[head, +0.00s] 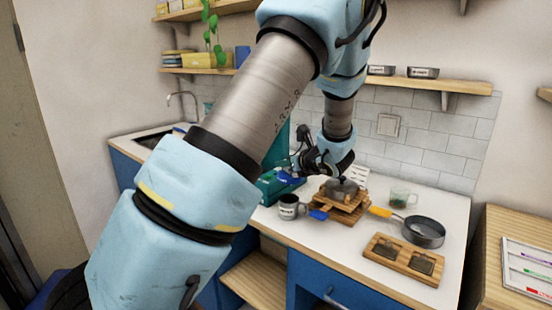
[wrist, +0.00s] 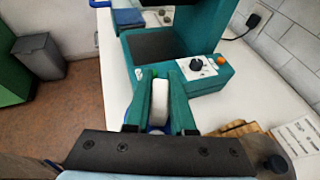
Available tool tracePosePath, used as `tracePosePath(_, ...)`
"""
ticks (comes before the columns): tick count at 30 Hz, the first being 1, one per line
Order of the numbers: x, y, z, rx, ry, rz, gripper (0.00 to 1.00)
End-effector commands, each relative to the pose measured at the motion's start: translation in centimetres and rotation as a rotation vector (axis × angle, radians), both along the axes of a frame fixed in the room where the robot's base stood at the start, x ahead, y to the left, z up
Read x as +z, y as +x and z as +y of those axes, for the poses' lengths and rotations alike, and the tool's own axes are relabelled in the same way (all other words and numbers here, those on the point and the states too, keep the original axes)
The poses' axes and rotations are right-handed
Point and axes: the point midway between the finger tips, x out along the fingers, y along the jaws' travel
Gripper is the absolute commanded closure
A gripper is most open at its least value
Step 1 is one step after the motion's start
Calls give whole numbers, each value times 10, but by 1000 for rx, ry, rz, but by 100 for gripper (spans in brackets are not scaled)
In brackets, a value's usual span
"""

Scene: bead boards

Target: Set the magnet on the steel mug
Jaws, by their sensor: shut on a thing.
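My gripper (wrist: 162,78) has two teal fingers shut on a white block (wrist: 159,103), which I take to be the magnet. Some blue shows low beside the fingers; I cannot tell whether it belongs to the block. In the head view my gripper (head: 290,177) is above the counter, in front of the teal machine and above the steel mug. The steel mug (head: 288,209) is dark grey with a pale label and stands upright on the counter. I cannot make out the mug in the wrist view, and the block is not clear in the head view.
The teal machine (wrist: 204,70) with a dial stands close to my gripper. Right of the mug are a wooden stand (head: 346,208) with a dark pot, a pan (head: 424,232), a glass cup (head: 400,197) and a wooden tray (head: 382,250). A sink (head: 152,141) is at the left.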

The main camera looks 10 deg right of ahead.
Motion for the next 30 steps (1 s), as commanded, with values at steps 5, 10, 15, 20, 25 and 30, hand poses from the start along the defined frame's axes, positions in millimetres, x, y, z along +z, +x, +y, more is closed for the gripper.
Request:
tracePosePath(5, -3, 0, 0, -1, 0, 0, 100)
tracePosePath(10, -11, 0, 0, 0, 0, -1, 100)
tracePosePath(15, -24, 0, 0, 0, 1, 0, 100)
tracePosePath(20, -38, 0, 0, 0, 0, 0, 100)
tracePosePath(25, -52, 0, 0, 0, 0, -1, 100)
tracePosePath(30, -57, 0, 0, 0, 0, -1, 100)
